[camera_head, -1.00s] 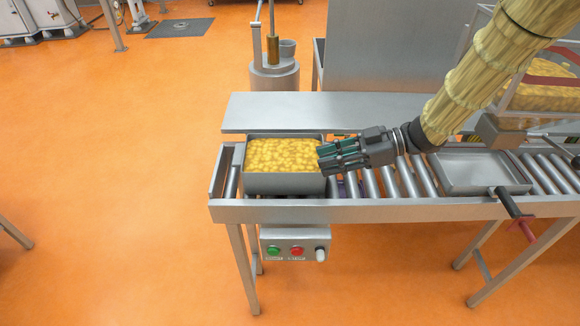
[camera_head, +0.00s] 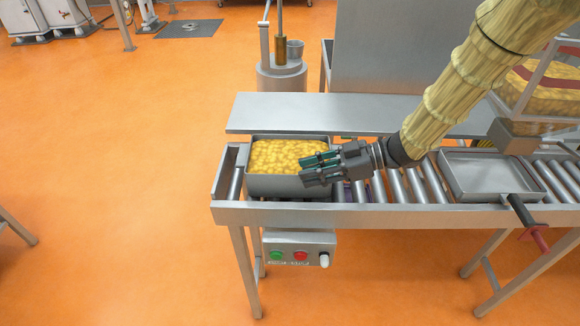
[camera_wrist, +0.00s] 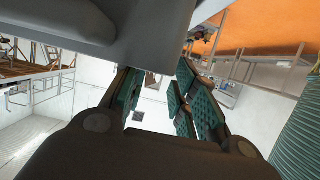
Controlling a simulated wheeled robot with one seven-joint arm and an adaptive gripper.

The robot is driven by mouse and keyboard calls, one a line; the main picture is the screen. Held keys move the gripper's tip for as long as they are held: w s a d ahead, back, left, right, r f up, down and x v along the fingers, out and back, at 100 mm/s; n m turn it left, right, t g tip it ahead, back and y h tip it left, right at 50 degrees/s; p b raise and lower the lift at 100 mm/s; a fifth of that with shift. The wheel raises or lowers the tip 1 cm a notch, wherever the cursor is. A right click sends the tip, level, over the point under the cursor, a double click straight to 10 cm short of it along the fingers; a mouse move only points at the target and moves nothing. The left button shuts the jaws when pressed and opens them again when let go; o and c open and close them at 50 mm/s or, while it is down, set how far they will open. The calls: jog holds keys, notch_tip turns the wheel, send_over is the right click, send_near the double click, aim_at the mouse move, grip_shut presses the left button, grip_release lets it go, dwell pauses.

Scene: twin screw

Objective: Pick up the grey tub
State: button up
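The grey tub (camera_head: 275,187) sits at the left end of the roller conveyor, filled with yellow lumpy pieces. My gripper (camera_head: 316,168) is at the tub's right end, pointing left, with its fingers overlapping the tub's right front corner in the head view. The fingers, with green pads, stand apart in the wrist view (camera_wrist: 158,88). A grey surface (camera_wrist: 155,35), apparently the tub, fills the top of that view and hides part of the fingertips. I cannot tell whether the fingers touch the tub.
A shallow grey tray (camera_head: 490,178) lies on the rollers to the right. A flat metal shelf (camera_head: 300,112) runs behind the tub. The conveyor's front rail (camera_head: 400,215) is near the tub, with a button box (camera_head: 300,240) below. A cylindrical metal machine (camera_head: 280,78) stands behind.

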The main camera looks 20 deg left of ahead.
jog(key=p+x, duration=0.1)
jog(key=x, duration=0.3)
jog(key=shift+a, duration=0.3)
grip_shut()
jog(key=shift+r, duration=0.1)
